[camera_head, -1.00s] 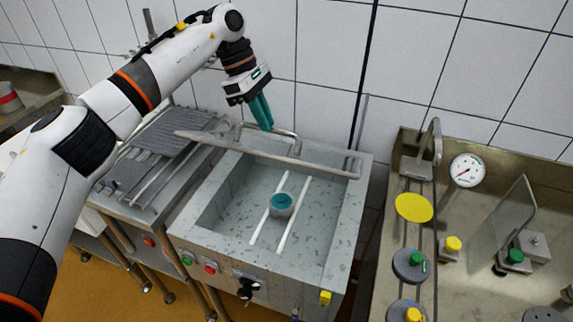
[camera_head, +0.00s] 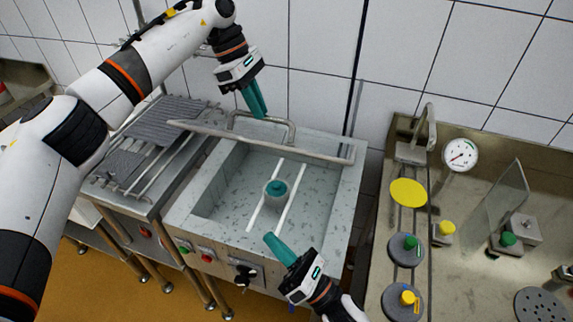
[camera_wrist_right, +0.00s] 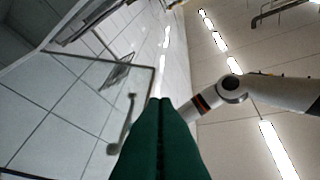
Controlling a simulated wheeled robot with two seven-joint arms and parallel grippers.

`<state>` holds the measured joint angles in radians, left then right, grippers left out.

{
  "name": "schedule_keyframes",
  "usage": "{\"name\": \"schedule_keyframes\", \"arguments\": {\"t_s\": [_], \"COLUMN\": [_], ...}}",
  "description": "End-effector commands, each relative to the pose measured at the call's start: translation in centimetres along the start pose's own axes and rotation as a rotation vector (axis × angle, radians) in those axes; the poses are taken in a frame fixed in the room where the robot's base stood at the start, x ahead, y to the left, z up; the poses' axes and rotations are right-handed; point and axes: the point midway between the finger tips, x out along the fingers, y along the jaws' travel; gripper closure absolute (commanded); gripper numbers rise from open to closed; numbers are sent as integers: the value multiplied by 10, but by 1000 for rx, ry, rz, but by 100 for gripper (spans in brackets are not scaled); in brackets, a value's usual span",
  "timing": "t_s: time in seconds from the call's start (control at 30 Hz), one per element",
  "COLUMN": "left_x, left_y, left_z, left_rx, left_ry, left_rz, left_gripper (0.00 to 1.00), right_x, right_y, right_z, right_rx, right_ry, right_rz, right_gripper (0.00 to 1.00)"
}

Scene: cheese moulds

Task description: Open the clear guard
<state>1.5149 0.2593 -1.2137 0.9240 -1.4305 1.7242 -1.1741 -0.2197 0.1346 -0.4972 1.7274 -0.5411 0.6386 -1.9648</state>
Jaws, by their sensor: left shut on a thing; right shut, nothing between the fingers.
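The clear guard (camera_head: 315,153) shows as a thin pale metal edge across the back of the steel basin, with a bent tube handle (camera_head: 291,133). Its clear pane is hard to make out, so its exact tilt cannot be told. My left gripper (camera_head: 259,114) is shut on the guard's handle near its back left part. My right gripper (camera_head: 268,237) is shut and empty above the basin's front edge. Its closed green fingers also show in the right wrist view (camera_wrist_right: 161,100).
A grey mould with a teal top (camera_head: 275,190) stands on two white rails inside the basin (camera_head: 338,222). A slatted rack (camera_head: 165,130) is at left. The right bench (camera_head: 470,275) holds a gauge (camera_head: 460,154), a yellow disc (camera_head: 408,192), knobbed lids and an upright clear panel (camera_head: 497,205).

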Motion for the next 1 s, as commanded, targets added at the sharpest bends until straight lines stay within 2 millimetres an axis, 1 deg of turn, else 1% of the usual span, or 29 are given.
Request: {"name": "schedule_keyframes", "arguments": {"t_s": [0.03, 0.1, 0.2, 0.3, 0.37, 0.47, 0.6, 0.8, 0.9, 1.0], "left_x": [5, 5, 4, 4, 4, 4, 4, 4, 4, 4], "left_y": [-2, -2, -2, -2, -2, -2, -2, -2, -3, -3], "left_z": [3, 3, 3, 3, 3, 3, 2, 2, 2, 2], "left_rx": [-5, -5, -5, -5, -5, -5, -5, -4, -4, -4], "left_ry": [-4, -4, -4, -4, -4, -4, -4, -4, -4, -4], "left_rz": [-7, -7, -7, -7, -8, -8, -8, -9, -9, -9], "left_gripper": [100, 100, 100, 100, 100, 100, 100, 100, 100, 100], "right_x": [2, 2, 2, 3, 7, 19, 45, 78, 89, 96], "right_y": [13, 27, 41, 47, 49, 49, 49, 48, 49, 49], "right_z": [-20, -44, -72, -87, -92, -95, -100, -107, -109, -110], "right_rx": [30, 76, 126, 154, 160, 162, 162, 161, 161, 161], "right_ry": [45, 103, 167, 203, 211, 213, 213, 211, 212, 210], "right_rz": [1, -2, -9, -17, -19, -22, -22, -20, -18, -16], "right_gripper": [100, 100, 100, 100, 100, 100, 100, 100, 100, 100]}}
